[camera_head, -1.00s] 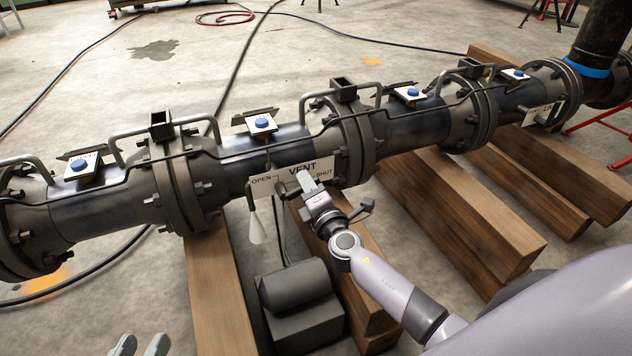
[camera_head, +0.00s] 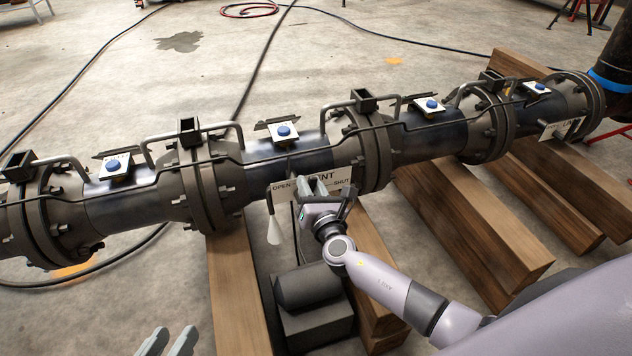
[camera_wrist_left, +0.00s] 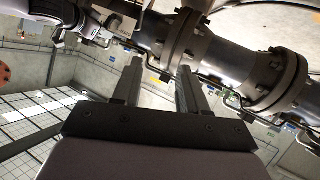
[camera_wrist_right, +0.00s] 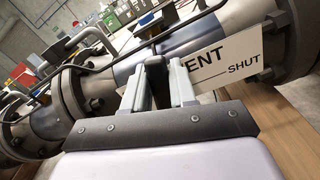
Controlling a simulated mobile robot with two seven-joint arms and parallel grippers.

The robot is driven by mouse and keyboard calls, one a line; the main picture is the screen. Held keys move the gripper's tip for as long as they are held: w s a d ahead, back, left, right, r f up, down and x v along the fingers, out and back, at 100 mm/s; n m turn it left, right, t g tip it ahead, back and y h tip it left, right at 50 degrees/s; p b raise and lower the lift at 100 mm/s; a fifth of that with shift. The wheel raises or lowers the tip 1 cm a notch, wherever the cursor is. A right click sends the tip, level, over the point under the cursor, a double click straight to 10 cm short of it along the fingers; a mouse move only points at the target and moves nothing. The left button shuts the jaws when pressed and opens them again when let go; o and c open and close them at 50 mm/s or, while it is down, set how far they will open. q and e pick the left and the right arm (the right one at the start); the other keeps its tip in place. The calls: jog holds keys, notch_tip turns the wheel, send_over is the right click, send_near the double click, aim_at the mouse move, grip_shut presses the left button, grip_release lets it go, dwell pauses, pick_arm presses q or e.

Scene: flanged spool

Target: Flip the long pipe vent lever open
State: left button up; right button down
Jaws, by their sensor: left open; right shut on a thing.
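The white VENT plate (camera_head: 277,196) hangs on the front of the long pipe (camera_head: 262,152), with OPEN on its left and SHUT on its right. My right gripper (camera_head: 313,186) is in front of the plate's middle, between the two words. In the right wrist view its fingers (camera_wrist_right: 157,88) are shut on a dark upright piece, which looks like the vent lever (camera_wrist_right: 154,64). The gripper hides most of the lever in the head view. My left gripper (camera_head: 168,342) is open and empty at the bottom left, well away from the plate. Its spread fingers (camera_wrist_left: 158,85) show in the left wrist view.
A pale teardrop-shaped piece (camera_head: 274,232) hangs below OPEN, left of my right gripper. A dark box-like unit (camera_head: 312,300) stands below my right arm. Timber beams (camera_head: 237,290) lie under the pipe. Flanges, side rails and blue-knobbed plates (camera_head: 283,132) line the pipe.

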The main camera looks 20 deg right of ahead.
jog(key=a+n+p, duration=0.1)
jog(key=n, duration=0.1)
jog(key=shift+a+r+n, duration=0.15)
jog(key=shift+n, duration=0.15)
pick_arm(q)
jog(key=shift+s+a+y, duration=0.4)
jog(key=shift+a, duration=0.25)
pick_arm(e)
jog(key=shift+a+n, duration=0.25)
jog(key=shift+n, duration=0.25)
jog(key=c, duration=1)
grip_release()
pick_arm(q)
jog(key=shift+r, duration=0.1)
jog(key=shift+w, duration=0.1)
